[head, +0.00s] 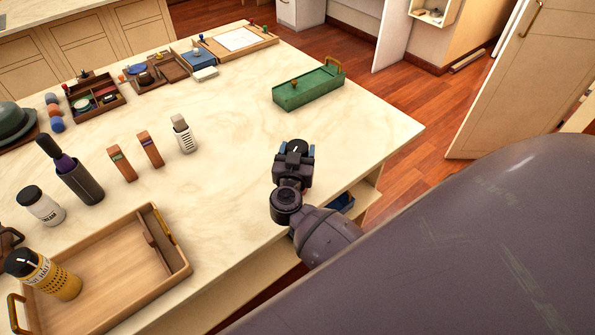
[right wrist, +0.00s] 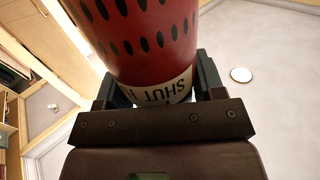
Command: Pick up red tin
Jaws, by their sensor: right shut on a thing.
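The red tin (right wrist: 150,35) has black oval marks and a pale band with dark lettering. In the right wrist view it sits between the two fingers of my right gripper (right wrist: 158,88), which is shut on it. In the head view my right gripper (head: 297,151) is over the near right part of the pale table. The red body of the tin does not show there, so it is hidden behind the gripper. My left gripper is not in view.
On the pale table (head: 235,130), a wooden tray (head: 110,285) holds a yellow tin (head: 55,280). A white jar (head: 40,206), a dark bottle holder (head: 80,187) and small boxes stand behind it. A green box (head: 308,88) is at the far right. The table middle is clear.

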